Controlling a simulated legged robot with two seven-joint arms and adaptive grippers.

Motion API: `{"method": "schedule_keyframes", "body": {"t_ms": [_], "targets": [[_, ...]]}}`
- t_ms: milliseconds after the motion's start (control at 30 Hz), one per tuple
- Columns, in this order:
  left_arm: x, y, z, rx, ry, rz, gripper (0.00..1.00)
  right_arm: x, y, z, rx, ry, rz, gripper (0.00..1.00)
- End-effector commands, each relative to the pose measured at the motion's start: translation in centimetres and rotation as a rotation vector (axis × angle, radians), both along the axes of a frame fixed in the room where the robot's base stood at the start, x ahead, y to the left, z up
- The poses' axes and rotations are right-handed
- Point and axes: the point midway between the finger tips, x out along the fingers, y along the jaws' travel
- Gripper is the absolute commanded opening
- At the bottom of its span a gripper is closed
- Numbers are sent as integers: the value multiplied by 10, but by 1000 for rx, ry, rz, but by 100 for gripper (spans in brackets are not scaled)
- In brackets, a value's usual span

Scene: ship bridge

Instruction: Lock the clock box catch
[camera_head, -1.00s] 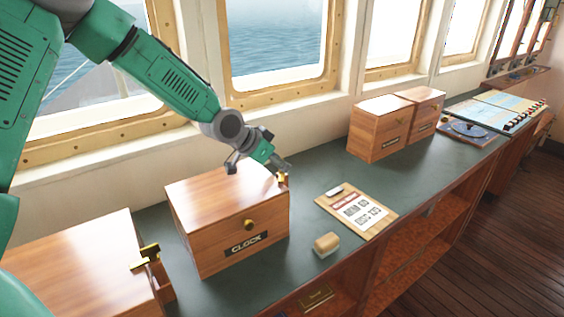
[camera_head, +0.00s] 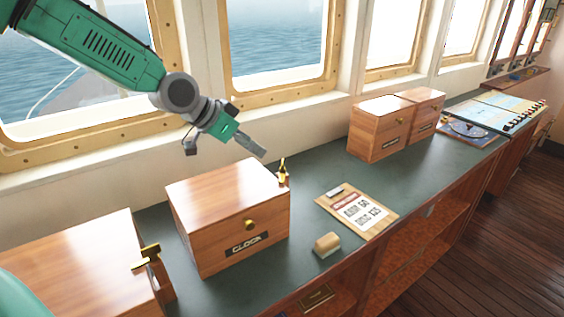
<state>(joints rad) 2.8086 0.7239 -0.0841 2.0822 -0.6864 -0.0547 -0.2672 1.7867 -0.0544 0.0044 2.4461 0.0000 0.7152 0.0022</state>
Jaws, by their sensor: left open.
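The clock box (camera_head: 225,210) is a wooden box with a dark CLOCK label and a round brass knob on its front. It stands on the green counter with its lid down. A small brass catch (camera_head: 283,174) stands upright at the box's right side, near the top edge. My left gripper (camera_head: 222,150) is open and empty above the back of the box, up and left of the catch and apart from it. My right gripper is not in view.
Another wooden box (camera_head: 75,262) with a brass catch stands at the lower left. A clipboard (camera_head: 357,212) and a small wood-topped block (camera_head: 327,244) lie right of the clock box. Two wooden boxes (camera_head: 375,133) stand farther back. Windows line the wall behind the counter (camera_head: 300,215).

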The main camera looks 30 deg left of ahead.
Motion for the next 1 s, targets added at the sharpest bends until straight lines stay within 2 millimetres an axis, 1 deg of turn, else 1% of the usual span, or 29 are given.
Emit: {"method": "schedule_keyframes", "body": {"t_ms": [133, 167, 200, 233, 367, 467, 633, 800, 900, 1000], "targets": [[0, -1, 0, 2, -1, -1, 53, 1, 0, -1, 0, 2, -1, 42], [0, -2, 1, 2, 0, -1, 46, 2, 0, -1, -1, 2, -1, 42], [0, -2, 1, 3, 0, 0, 32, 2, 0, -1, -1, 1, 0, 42], [0, -2, 1, 4, 1, 2, 26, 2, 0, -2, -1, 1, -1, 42], [2, -6, 1, 16, 27, 47, 26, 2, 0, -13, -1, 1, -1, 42], [4, -14, 4, 30, 62, 131, 26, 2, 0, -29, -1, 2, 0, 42], [5, -32, 9, 49, 104, 344, 26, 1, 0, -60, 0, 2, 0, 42], [2, -51, 13, 51, 90, 577, 26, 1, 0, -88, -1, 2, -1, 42], [0, -61, 14, 42, 60, 699, 26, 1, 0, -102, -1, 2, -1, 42], [-2, -69, 15, 28, 29, 793, 26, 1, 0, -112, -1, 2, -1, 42]]}}
